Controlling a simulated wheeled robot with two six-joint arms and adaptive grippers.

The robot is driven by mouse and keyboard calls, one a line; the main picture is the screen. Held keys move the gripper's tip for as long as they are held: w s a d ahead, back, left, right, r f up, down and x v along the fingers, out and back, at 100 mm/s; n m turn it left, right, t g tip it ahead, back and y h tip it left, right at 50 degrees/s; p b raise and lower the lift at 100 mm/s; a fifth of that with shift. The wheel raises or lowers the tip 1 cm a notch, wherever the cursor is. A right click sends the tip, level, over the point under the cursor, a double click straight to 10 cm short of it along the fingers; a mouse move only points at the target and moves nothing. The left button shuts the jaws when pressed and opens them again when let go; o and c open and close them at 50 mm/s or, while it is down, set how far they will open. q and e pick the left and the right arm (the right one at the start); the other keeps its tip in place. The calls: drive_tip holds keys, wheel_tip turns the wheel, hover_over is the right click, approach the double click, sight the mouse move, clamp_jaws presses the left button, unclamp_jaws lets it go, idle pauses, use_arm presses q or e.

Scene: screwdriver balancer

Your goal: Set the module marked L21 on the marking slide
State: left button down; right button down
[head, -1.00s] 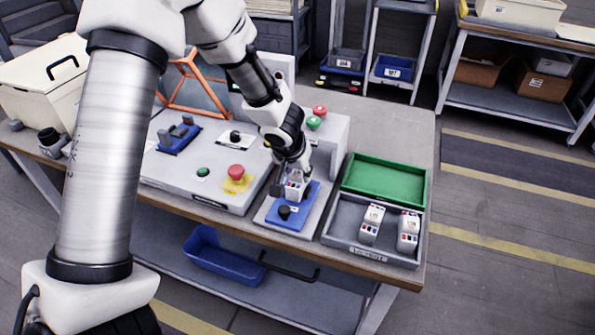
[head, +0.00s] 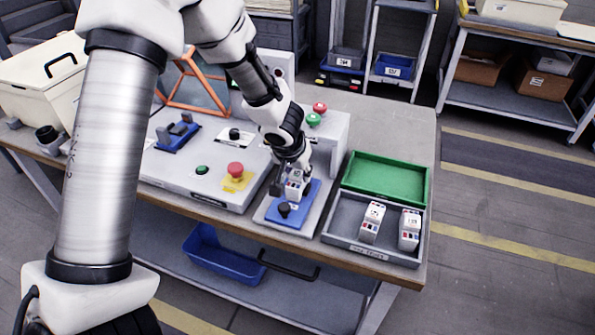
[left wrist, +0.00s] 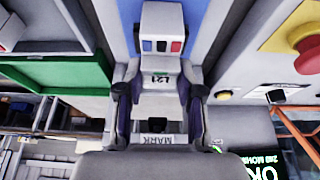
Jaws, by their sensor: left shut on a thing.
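The module marked L21 (left wrist: 161,78) is a small light-grey block with blue, white and red patches. In the left wrist view it stands between the two fingers of my left gripper (left wrist: 160,92), which is shut on it. In the head view the module (head: 294,187) is at the blue marking slide (head: 307,211), with my left gripper (head: 292,172) coming down on it from above. A MARK label (left wrist: 154,140) shows below the module in the left wrist view. I cannot tell whether its underside touches the slide. My right gripper is not in view.
A grey tray (head: 340,238) right of the slide holds two similar modules (head: 372,222) and (head: 409,230). A green tray (head: 385,178) lies behind it. Left of the slide, a grey panel has a red button (head: 236,170) on a yellow plate.

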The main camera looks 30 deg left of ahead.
use_arm(q)
drive_tip(key=shift+w+r, duration=0.1)
idle(0.3)
drive_tip(key=c, duration=0.7)
unclamp_jaws()
drive_tip(key=shift+c, duration=0.2)
drive_tip(key=shift+o, duration=0.4)
drive_tip(key=v, duration=1.2)
drive_tip(key=shift+s, duration=0.25)
